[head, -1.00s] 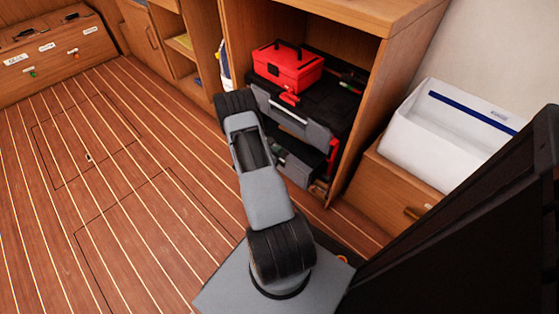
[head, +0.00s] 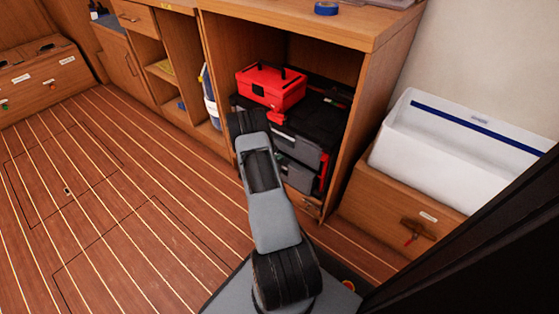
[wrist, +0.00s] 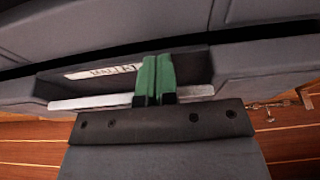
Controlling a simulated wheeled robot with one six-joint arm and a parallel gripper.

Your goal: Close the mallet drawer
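The black and grey tool chest (head: 325,118) stands inside the open wooden cabinet. Its grey upper drawer front (head: 303,152) is partly hidden behind my arm in the head view. In the wrist view, a grey drawer front (wrist: 60,90) fills the middle, with a white label (wrist: 100,71) and a pale handle bar (wrist: 90,102). The label is too blurred and covered to read fully. My gripper (wrist: 158,68) has its green fingers together in front of the recess, overlapping the handle bar. I cannot tell whether they touch the drawer. The head view hides the fingers.
A red toolbox (head: 271,87) sits on top of the chest. The wooden cabinet wall (head: 362,110) stands close on the right. A white bin (head: 450,140) rests on a wooden drawer unit (head: 390,205). Open plank floor (head: 110,200) lies to the left.

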